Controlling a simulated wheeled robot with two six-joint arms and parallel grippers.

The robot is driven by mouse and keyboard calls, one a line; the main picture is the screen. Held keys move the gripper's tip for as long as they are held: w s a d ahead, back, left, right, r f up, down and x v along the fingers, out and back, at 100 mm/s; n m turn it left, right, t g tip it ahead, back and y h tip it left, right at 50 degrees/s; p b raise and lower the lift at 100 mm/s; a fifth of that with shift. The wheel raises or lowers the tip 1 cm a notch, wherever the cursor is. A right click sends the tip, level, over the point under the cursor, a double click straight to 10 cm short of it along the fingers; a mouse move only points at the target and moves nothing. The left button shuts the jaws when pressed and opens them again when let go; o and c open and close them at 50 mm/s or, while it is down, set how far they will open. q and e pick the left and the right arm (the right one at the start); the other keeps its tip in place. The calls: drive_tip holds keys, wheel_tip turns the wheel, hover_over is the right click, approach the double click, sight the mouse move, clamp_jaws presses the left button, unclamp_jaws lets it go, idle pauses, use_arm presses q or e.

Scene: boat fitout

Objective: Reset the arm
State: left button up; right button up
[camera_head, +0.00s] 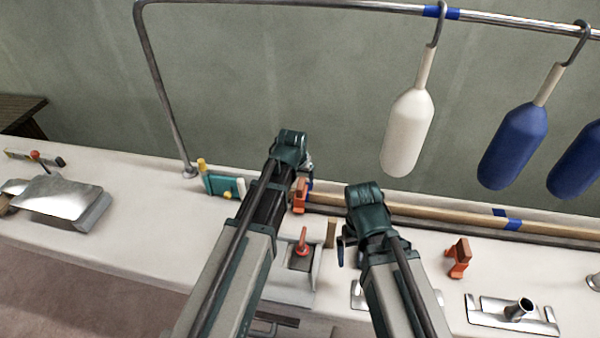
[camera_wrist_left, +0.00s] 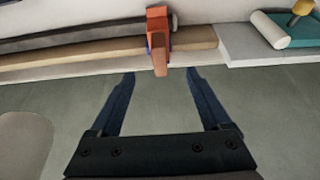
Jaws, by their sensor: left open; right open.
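My left arm reaches in from the lower left in the head view, its wrist above the bench by an orange clamp. My left gripper (camera_wrist_left: 160,78) is open and empty in the left wrist view, its two dark fingers apart. The orange clamp (camera_wrist_left: 158,40) grips a wooden strip (camera_wrist_left: 100,54) just beyond the fingertips, apart from them as far as I can tell. My right gripper (camera_head: 343,252) is largely hidden behind its own wrist in the head view. Only dark blue finger parts show, and I see nothing held.
A metal rail (camera_head: 290,4) carries a white fender (camera_head: 408,130) and blue fenders (camera_head: 514,145). A red-handled valve (camera_head: 302,242), another orange clamp (camera_head: 459,258) and a metal rod holder plate (camera_head: 512,314) are on the white bench (camera_head: 150,235). A silver box (camera_head: 58,198) stands left.

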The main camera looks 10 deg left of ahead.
sight(300, 184)
use_arm(q)
drive_tip(key=p+v, duration=0.3)
drive_tip(key=v, duration=0.2)
use_arm(e)
wheel_tip(300, 184, up, 4)
drive_tip(key=shift+r, duration=0.25)
use_arm(q)
drive_tip(key=shift+f, duration=0.2)
use_arm(e)
drive_tip(key=shift+f, duration=0.15)
use_arm(q)
drive_tip(key=b+x, duration=1.2)
drive_tip(key=x, duration=0.1)
drive_tip(key=shift+w+f, duration=0.2)
use_arm(e)
wheel_tip(300, 184, down, 12)
drive_tip(key=shift+f, duration=0.2)
use_arm(q)
drive_tip(key=shift+s, duration=0.15)
